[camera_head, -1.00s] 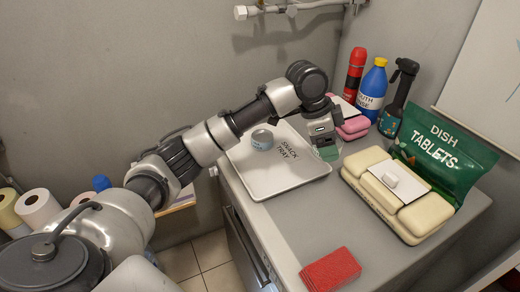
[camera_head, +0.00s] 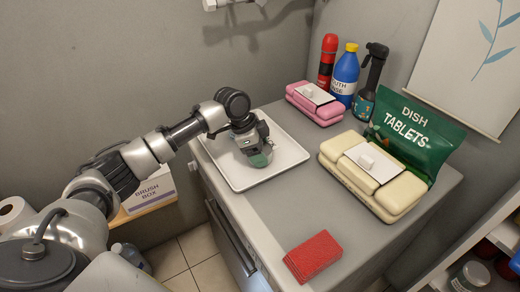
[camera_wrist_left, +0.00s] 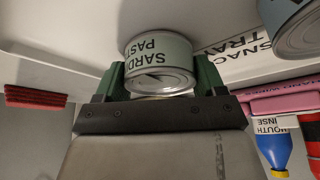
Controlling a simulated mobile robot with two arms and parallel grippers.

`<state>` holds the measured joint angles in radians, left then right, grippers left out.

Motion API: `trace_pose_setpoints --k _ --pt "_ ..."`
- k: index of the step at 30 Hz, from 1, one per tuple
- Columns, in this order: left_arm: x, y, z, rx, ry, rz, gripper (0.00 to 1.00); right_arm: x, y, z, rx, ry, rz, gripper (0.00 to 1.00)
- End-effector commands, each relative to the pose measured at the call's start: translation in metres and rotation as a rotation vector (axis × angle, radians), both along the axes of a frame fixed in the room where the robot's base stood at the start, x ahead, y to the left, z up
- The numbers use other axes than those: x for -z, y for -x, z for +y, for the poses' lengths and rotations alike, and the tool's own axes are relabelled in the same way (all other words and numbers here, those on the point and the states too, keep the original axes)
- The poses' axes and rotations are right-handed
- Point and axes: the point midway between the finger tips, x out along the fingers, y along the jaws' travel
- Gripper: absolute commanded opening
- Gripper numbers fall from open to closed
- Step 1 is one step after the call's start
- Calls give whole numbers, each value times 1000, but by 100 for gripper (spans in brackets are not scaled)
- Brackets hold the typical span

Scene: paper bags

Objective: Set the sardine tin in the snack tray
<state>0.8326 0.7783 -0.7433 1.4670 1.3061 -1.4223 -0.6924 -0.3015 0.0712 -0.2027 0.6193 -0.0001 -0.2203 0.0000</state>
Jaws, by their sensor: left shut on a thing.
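My left gripper (camera_head: 258,159) is over the snack tray (camera_head: 290,152), a white shallow tray on the counter. In the left wrist view, the gripper (camera_wrist_left: 162,84) has its green fingers on either side of the sardine tin (camera_wrist_left: 160,52), a short pale grey-green can marked "SARD... PAST...", and is shut on it. The arm and fingers mostly hide the tin in the head view. The tray's lettering shows in the left wrist view (camera_wrist_left: 240,45). I cannot tell whether the tin touches the tray floor. My right gripper is out of view.
Another tin (camera_wrist_left: 298,28) is beside the held one in the left wrist view. Right of the tray are a pink case (camera_head: 315,103), a cream case (camera_head: 350,177), bottles and a green dish tablets bag (camera_head: 412,135).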

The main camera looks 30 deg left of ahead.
Motion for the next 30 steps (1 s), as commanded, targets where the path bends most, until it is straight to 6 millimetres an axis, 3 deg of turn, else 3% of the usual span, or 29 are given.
trace_pose_setpoints --k 10,11,16,25,30 --pt "3 0 0 -1 0 -2 44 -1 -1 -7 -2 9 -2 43" --pt "4 0 0 -1 0 -2 72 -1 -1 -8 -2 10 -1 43" --pt "4 -1 0 -1 0 -2 96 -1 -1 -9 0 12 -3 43" --pt "1 -1 0 0 0 -3 96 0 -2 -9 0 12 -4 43" --pt "-19 2 8 -3 -1 -5 96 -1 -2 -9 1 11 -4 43"
